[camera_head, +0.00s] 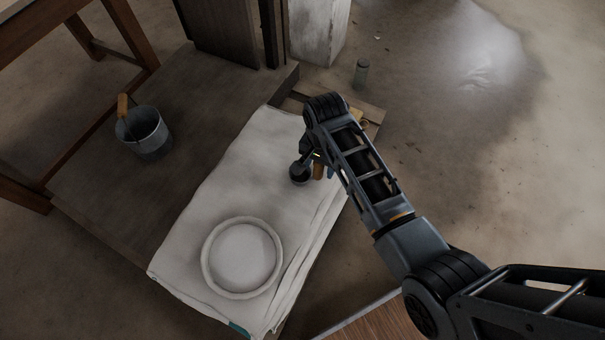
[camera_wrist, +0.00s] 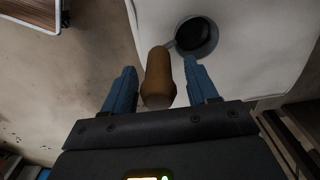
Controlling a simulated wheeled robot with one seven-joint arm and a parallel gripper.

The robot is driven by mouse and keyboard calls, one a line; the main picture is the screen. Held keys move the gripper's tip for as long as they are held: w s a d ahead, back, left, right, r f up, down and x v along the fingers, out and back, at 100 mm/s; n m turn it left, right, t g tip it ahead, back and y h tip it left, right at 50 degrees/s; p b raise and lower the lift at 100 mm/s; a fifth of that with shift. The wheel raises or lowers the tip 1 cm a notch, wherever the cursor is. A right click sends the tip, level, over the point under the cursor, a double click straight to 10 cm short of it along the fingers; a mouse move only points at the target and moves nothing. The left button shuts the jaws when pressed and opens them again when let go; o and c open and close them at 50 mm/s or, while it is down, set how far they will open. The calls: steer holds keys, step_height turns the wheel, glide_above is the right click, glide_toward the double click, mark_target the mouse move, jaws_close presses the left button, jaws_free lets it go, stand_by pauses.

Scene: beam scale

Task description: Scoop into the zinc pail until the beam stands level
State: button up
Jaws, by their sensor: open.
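The zinc pail (camera_head: 155,143) stands upright on a dark wooden platform (camera_head: 100,190) at the left of the head view; its inside shows little. A large pale sack (camera_head: 190,245) lies right of it, with a round rolled mouth (camera_head: 206,262) and pale content. A scoop with a dark round bowl (camera_wrist: 196,36) and a wooden handle (camera_wrist: 158,80) rests on the sack's far right part; the bowl (camera_head: 299,173) looks dark inside. My gripper (camera_wrist: 160,66) is open, its blue fingers on either side of the handle, with gaps showing. No beam can be made out.
Dark wooden posts (camera_head: 225,30) and a whitish block (camera_head: 318,30) stand behind the platform. A wooden frame (camera_head: 120,25) is at the upper left. The floor at right is mostly clear.

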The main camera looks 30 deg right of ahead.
steer(key=shift+f, duration=0.7)
steer(key=shift+c, duration=0.3)
